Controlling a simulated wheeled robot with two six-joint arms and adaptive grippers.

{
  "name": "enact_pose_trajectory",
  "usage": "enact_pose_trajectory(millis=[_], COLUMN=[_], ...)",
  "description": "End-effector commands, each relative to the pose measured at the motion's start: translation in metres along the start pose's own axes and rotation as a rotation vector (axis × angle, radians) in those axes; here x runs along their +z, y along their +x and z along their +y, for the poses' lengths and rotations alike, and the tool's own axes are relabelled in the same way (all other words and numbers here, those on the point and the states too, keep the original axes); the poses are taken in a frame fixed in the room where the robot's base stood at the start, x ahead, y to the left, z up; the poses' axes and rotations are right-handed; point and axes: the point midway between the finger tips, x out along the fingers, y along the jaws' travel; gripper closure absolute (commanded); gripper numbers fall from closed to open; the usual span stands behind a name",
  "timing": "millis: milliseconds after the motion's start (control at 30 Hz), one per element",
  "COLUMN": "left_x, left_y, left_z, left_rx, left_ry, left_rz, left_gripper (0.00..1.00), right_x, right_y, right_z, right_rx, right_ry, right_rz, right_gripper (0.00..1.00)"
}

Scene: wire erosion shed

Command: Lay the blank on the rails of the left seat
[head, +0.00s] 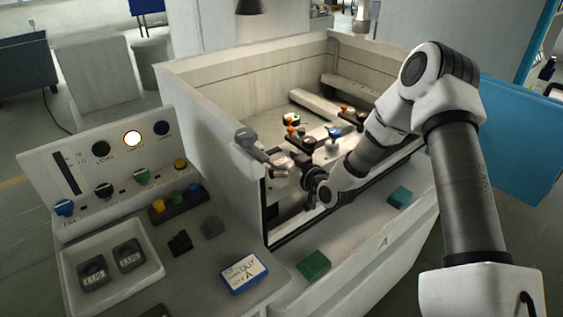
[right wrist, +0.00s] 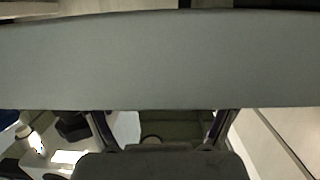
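My right gripper (head: 298,178) reaches into the open tank from the right, low near the tank's front wall. A grey rounded part (head: 252,142) and a small pale pinkish piece (head: 284,162) are close to its tips; I cannot tell which of these, if any, is the blank. In the right wrist view a broad grey slab (right wrist: 160,60) crosses close in front and hides the fingertips. Only the finger bases show, spread apart, so the grip is unclear. Fittings with orange and black knobs (head: 292,128) stand inside the tank; the left seat's rails are not distinguishable. My left gripper is out of view.
The tank wall (head: 215,115) rises at the left. A control panel (head: 100,165), a white tray (head: 75,300) and a blue-edged card (head: 243,272) are on the left.

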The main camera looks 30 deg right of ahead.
Motion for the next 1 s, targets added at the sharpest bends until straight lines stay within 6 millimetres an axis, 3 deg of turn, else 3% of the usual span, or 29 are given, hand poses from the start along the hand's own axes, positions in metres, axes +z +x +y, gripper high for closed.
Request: enact_pose_trajectory(millis=[267,700,1000], left_x=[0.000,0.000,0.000], left_y=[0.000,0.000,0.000], left_z=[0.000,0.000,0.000], left_rx=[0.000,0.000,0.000], left_ry=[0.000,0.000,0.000], left_rz=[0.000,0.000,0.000], left_gripper=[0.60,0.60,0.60], right_x=[0.002,0.000,0.000], right_y=[-0.005,-0.092,-0.118], right_z=[0.000,0.001,0.001], right_rx=[0.001,0.003,0.004], right_ry=[0.002,0.012,0.005], right_rz=[-0.004,0.002,0.001], right_gripper=[0.14,0.14,0.14])
